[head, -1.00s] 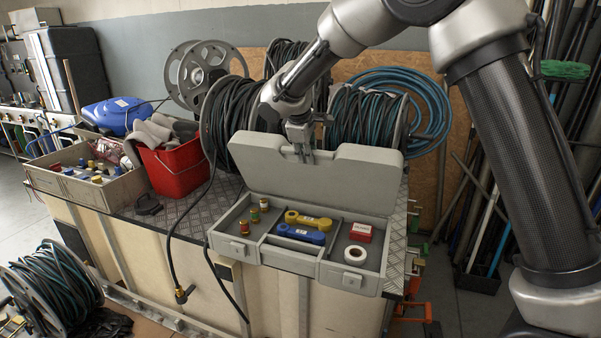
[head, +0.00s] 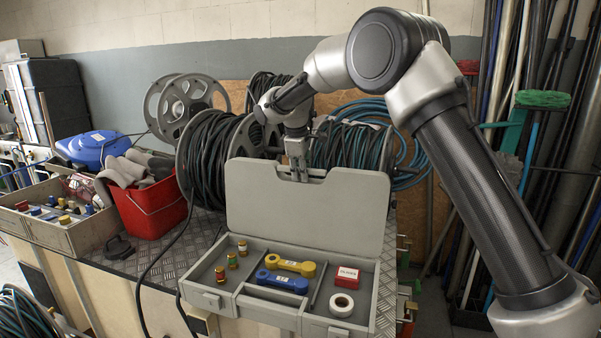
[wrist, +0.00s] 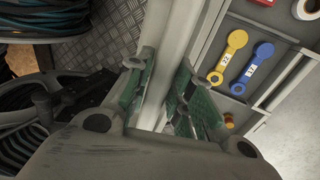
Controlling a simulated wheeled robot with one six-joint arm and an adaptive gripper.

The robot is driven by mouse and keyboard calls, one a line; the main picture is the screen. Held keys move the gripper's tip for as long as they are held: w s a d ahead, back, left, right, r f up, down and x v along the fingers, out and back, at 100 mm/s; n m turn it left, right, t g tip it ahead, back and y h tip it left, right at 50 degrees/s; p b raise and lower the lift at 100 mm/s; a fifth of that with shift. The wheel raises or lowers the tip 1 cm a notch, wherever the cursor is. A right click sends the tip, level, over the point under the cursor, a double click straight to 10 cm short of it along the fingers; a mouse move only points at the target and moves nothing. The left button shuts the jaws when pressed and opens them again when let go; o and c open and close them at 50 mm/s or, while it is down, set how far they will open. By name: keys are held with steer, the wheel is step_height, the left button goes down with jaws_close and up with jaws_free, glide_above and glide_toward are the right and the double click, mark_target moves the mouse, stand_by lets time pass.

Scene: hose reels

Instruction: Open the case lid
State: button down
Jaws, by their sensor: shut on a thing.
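The grey case (head: 290,312) sits on the bench top with its lid (head: 300,215) standing up at the back, open. My gripper (head: 298,172) is at the lid's top edge near its middle, shut on it. In the wrist view my gripper (wrist: 165,105) has its green-padded fingers on either side of the pale lid edge (wrist: 178,40).
Hose reels (head: 210,150) stand close behind the lid. A red bucket (head: 152,208) and an open bin (head: 60,230) of small parts are to the left. Long poles (head: 520,130) lean on the wall at right.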

steer(key=shift+w+d, duration=0.1)
steer(key=c, duration=1.4)
jaws_free()
steer(key=shift+o, duration=0.2)
steer(key=v, duration=1.2)
